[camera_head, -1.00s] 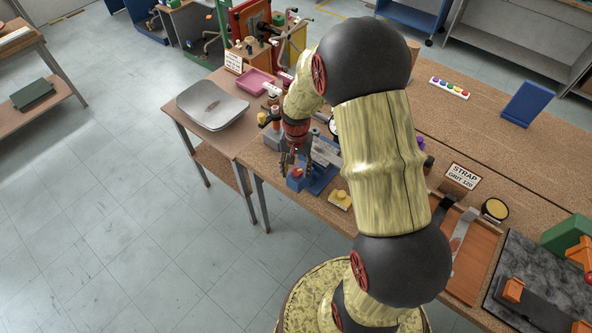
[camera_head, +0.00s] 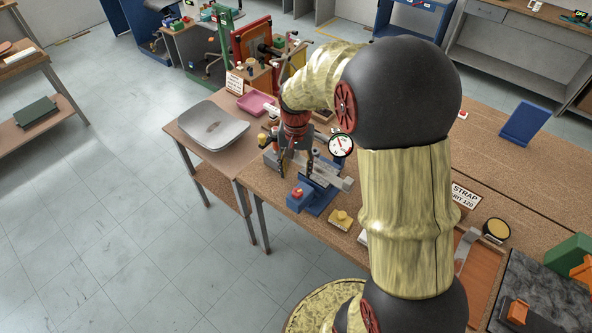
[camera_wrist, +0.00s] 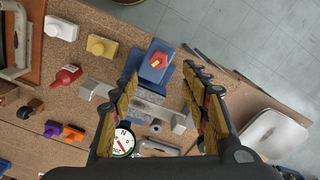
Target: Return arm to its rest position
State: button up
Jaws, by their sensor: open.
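My gripper (camera_head: 297,162) hangs from my arm, fingers down, above the workbench at the middle of the head view. In the wrist view my gripper (camera_wrist: 172,95) shows its two fingers spread wide apart with nothing held between them. Below and between the fingers is a blue fixture (camera_wrist: 154,64) with a red and yellow knob on top, joined to a grey metal bar (camera_wrist: 150,107). The blue fixture also shows in the head view (camera_head: 318,196). I cannot tell the exact height of the fingers above the bench.
A round dial gauge (camera_head: 341,145) stands close to my gripper. A grey metal pan (camera_head: 213,125) and a pink tray (camera_head: 256,103) lie on the left bench. A yellow block (camera_head: 341,218) sits near the front edge. Open floor (camera_head: 110,200) lies to the left.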

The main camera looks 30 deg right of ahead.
jog(key=shift+n, duration=0.3)
jog(key=s+a+r+n+t+b, duration=0.2)
jog(key=s+a+b, duration=0.4)
jog(key=s, duration=0.3)
jog(key=s+a+r+n+t+b, duration=0.3)
jog(key=s+a+r+n+b, duration=0.2)
jog(key=s, duration=0.5)
jog(key=shift+a+n+t+b, duration=0.35)
jog(key=shift+a+b, duration=0.4)
jog(key=shift+a, duration=0.3)
jog(key=shift+s+r, duration=0.1)
jog(key=shift+c, duration=1.2)
